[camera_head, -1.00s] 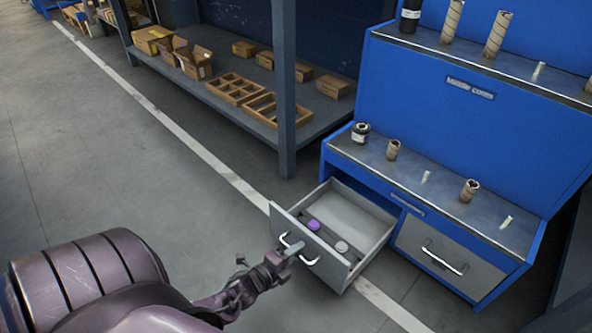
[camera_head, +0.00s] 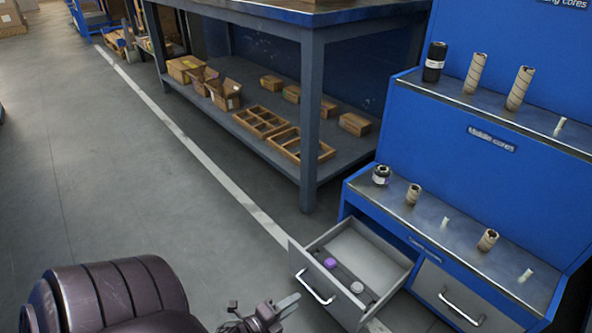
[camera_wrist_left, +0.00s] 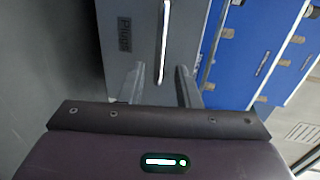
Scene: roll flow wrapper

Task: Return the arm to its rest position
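My left gripper (camera_head: 289,302) is near the bottom of the head view, to the left of the open drawer (camera_head: 353,240) and apart from its handle (camera_head: 318,287). In the left wrist view the two fingers (camera_wrist_left: 160,88) are spread with nothing gripped. The drawer handle (camera_wrist_left: 164,40) shows ahead between them, on a grey drawer front (camera_wrist_left: 128,65) with a label that looks like "Plugs". My right gripper is not in view.
The drawer holds a purple plug (camera_head: 330,264) and a pale plug (camera_head: 357,287). Cores stand on the blue stepped rack (camera_head: 470,150). A workbench (camera_head: 310,130) with boxes on its lower shelf stands behind. The floor at left is clear.

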